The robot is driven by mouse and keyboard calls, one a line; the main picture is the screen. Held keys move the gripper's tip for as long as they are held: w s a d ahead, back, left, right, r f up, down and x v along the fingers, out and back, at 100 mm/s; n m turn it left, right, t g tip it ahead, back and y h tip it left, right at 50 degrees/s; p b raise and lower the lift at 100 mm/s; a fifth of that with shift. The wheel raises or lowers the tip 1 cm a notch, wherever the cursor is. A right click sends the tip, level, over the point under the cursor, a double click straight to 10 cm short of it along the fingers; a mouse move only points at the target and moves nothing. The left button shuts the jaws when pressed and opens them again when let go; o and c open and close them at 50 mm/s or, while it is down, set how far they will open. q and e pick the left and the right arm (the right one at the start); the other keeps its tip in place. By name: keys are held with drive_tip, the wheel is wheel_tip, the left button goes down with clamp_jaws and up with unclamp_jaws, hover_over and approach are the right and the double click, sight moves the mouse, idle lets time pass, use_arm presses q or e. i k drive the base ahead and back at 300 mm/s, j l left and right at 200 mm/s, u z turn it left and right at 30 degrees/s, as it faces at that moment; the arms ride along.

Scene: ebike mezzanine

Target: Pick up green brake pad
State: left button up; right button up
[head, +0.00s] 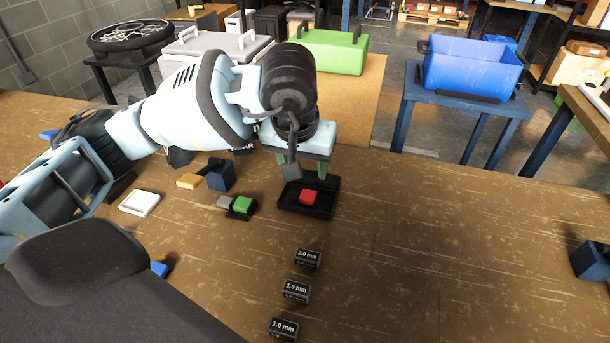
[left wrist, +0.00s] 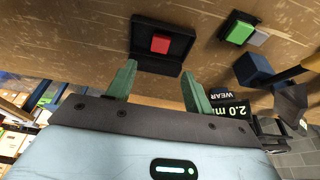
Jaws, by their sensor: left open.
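The green brake pad (head: 243,204) lies on a small black base on the bench, with a grey piece at its left. In the left wrist view the green pad (left wrist: 240,33) is at the upper right. A red pad (head: 308,197) sits in a black tray (head: 323,211) to the right of it. My left gripper (head: 303,170) is open and empty, pointing down over the back of the black tray, to the right of the green pad. In the left wrist view its two green fingers (left wrist: 158,75) are apart, with the red pad beyond them. My right gripper is not in view.
Black blocks marked 2.0 mm (head: 307,258), 1.5 mm (head: 295,290) and 1.0 mm (head: 284,328) stand in front. A dark blue block (head: 221,175), a yellow piece (head: 188,181) and a white tray (head: 139,203) lie left. The bench's right side is mostly clear.

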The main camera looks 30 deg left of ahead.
sight(243, 206)
drive_tip(key=u, duration=1.3)
